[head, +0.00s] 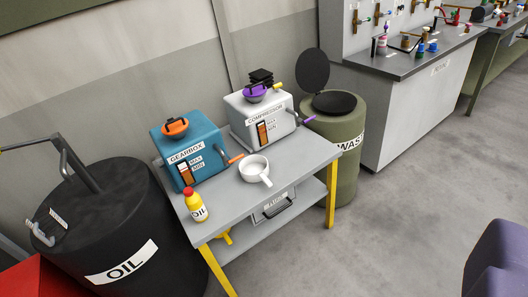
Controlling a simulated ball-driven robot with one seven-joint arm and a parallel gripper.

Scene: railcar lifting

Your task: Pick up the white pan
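The white pan (252,170) sits upright on the grey top of a small workbench (301,161) in the head view. It looks like a small round bowl, with a short handle pointing toward the bench's front edge. It stands in front of the white compressor box (252,114) and to the right of the blue gearbox (205,150). Nothing hides the pan. My gripper is not visible in this view, so its distance from the pan cannot be told.
A yellow oil bottle (195,207) stands at the bench's left. A black oil drum (118,220) is left of the bench. An olive waste bin (345,178) with its lid up stands at right. A purple shape (497,262) fills the lower right corner. The floor in front is clear.

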